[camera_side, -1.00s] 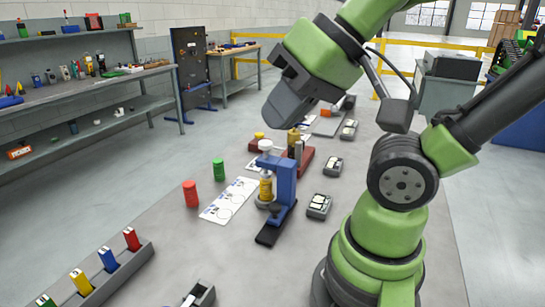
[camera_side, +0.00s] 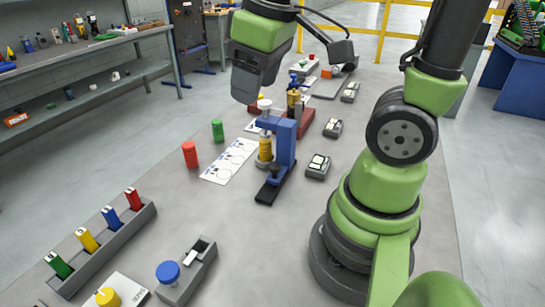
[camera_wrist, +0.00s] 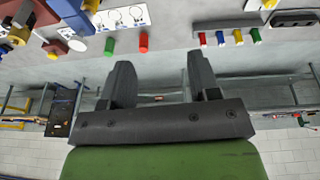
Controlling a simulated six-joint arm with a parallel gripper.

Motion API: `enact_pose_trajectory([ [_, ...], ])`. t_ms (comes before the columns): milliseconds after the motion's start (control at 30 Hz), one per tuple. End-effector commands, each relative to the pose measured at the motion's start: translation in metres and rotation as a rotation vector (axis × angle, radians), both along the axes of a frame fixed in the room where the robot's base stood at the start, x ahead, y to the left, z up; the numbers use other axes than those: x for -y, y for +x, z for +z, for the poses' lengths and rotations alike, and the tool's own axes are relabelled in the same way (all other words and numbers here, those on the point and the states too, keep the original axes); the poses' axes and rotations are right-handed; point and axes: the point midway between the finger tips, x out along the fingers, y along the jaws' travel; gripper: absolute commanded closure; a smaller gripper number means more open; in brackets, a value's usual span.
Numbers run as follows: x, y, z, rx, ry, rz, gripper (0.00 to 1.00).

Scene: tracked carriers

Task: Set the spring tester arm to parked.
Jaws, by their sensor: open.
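A blue upright frame on a dark base (camera_side: 286,146), apparently the spring tester, stands mid-table in the side view. A yellow coil or stack (camera_side: 265,148) sits beside its post, with a pale knob (camera_side: 264,104) above. I cannot clearly tell its arm's position. In the wrist view a blue part (camera_wrist: 72,12) shows at the upper left, cut off by the edge. My gripper (camera_side: 250,92) hangs in the air above and behind the tester, apart from it. Its fingers (camera_wrist: 163,80) are spread, with nothing between them in the wrist view.
Red (camera_side: 190,154) and green (camera_side: 217,130) cylinders and a printed sheet (camera_side: 229,160) lie left of the tester. Small grey boxes (camera_side: 318,166) stand to its right. A rack of coloured blocks (camera_side: 132,228) and a blue-knobbed device (camera_side: 168,271) are in front. Bare table lies between.

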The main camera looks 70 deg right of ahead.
Motion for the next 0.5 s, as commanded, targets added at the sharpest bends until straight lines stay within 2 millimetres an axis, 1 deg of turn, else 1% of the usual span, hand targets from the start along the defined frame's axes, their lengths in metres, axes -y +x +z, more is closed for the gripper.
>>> enact_pose_trajectory([
  [33,0.009,0.010,-0.013,-0.077,-0.045,0.060,0.44],
  [100,0.020,0.021,-0.030,-0.171,-0.103,0.160,0.44],
  [233,0.042,0.036,-0.067,-0.350,-0.181,0.353,0.44],
  [300,0.053,0.041,-0.086,-0.435,-0.206,0.452,0.44],
  [400,0.064,0.045,-0.110,-0.533,-0.224,0.573,0.44],
  [500,0.072,0.046,-0.127,-0.598,-0.230,0.657,0.44],
])
